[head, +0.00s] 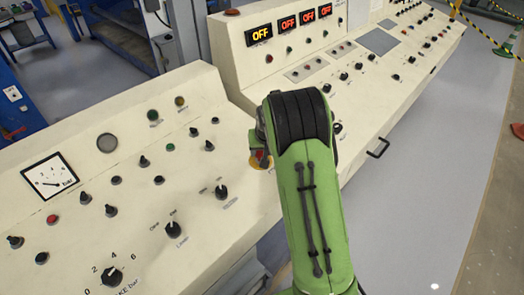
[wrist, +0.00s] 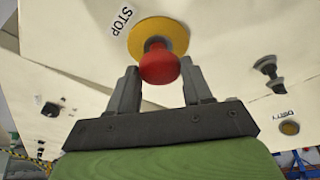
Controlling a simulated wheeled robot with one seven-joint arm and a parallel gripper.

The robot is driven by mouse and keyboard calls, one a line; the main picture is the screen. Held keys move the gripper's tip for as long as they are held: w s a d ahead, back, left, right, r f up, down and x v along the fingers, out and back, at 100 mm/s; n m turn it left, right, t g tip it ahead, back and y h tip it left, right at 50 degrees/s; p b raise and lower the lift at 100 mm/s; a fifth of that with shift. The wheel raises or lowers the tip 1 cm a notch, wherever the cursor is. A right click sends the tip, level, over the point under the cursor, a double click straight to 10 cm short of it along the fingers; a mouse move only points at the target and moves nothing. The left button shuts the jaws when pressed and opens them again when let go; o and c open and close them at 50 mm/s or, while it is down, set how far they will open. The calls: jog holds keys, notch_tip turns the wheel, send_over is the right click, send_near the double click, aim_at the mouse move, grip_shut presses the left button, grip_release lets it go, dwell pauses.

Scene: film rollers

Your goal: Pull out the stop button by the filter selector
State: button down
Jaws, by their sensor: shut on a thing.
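The red stop button (wrist: 159,66) sits on a round yellow plate (wrist: 172,30), with a STOP label (wrist: 121,20) beside it, in the wrist view. A dark stem shows between the red head and the plate. My gripper (wrist: 159,70) has one finger on each side of the red head and is shut on it. In the head view my green arm hides most of the gripper, and only a bit of the yellow plate (head: 255,163) shows at its left. A black knob (wrist: 268,67) stands to the right in the wrist view; I cannot tell whether it is the filter selector.
A cream console (head: 140,230) with several knobs and a bar gauge (head: 49,177) lies left of my arm. A second console with lit OFF displays (head: 262,33) extends behind and right. A black handle (head: 379,148) juts from its front. The grey floor (head: 430,190) at right is clear.

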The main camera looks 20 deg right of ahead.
jog(key=shift+w+r, duration=0.1)
jog(key=shift+r, duration=0.05)
jog(key=c, duration=0.9)
grip_release()
jog(key=o, duration=0.4)
jog(key=shift+r, duration=0.1)
jog(key=p+v, duration=0.1)
jog(key=v, duration=1.4)
jog(key=shift+r+p, duration=0.3)
jog(key=shift+p, duration=0.05)
jog(key=shift+s, duration=0.2)
